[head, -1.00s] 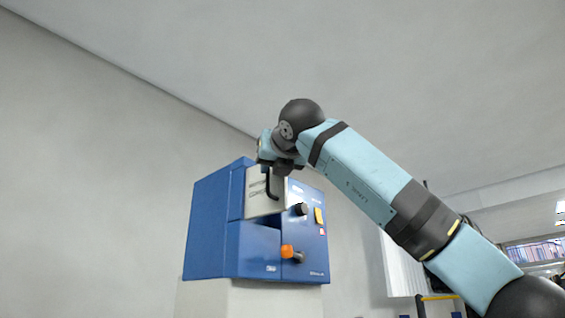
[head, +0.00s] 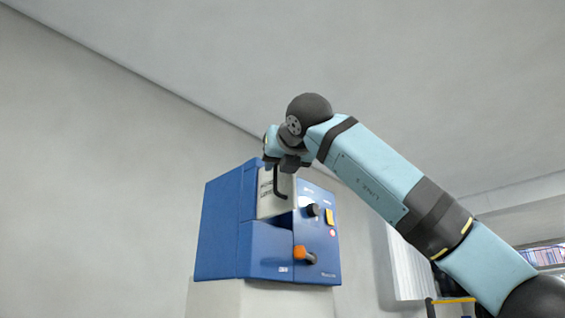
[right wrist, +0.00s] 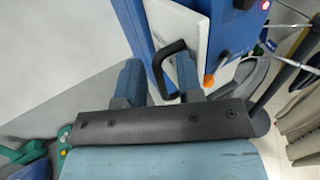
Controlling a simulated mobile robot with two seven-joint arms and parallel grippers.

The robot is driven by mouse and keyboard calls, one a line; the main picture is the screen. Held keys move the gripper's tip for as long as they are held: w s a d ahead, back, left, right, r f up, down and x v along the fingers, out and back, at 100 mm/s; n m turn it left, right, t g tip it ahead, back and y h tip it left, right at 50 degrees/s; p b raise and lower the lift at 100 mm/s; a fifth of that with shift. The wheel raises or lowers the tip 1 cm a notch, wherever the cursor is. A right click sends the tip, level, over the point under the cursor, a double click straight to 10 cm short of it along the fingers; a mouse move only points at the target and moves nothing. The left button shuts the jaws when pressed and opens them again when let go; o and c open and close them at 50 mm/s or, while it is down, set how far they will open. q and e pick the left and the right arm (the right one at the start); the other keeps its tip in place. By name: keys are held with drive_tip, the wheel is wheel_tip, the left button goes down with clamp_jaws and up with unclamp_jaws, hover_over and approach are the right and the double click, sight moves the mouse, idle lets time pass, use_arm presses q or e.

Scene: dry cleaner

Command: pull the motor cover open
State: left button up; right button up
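The motor cover (head: 267,206) is a pale panel on the upper front of a blue machine, with a black bent handle (head: 276,182). In the right wrist view the cover (right wrist: 183,28) and its handle (right wrist: 163,54) are close ahead. My right gripper (head: 284,163) is at the top of the handle. Its two blue fingers (right wrist: 156,64) stand apart in the right wrist view, one on each side of the handle bar. A gap shows between the left finger and the handle, so it looks open. My left gripper is out of view.
The blue machine (head: 225,225) stands on a pale pedestal (head: 240,300). Its front has a black knob (head: 312,210), a yellow label (head: 329,217) and an orange-tipped lever (head: 300,253) below and right of the cover. The wall on the left is bare.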

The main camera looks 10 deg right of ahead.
drive_tip(key=s, duration=0.2)
drive_tip(key=s+b, duration=0.1)
drive_tip(key=shift+s+d+f, duration=0.1)
drive_tip(key=shift+s+f, duration=0.05)
drive_tip(key=shift+f, duration=0.1)
drive_tip(key=s+d+b, duration=0.1)
drive_tip(key=s+b, duration=0.1)
drive_tip(key=s, duration=0.8)
drive_tip(key=shift+d+r, duration=0.3)
drive_tip(key=shift+r, duration=0.1)
drive_tip(key=shift+w, duration=0.1)
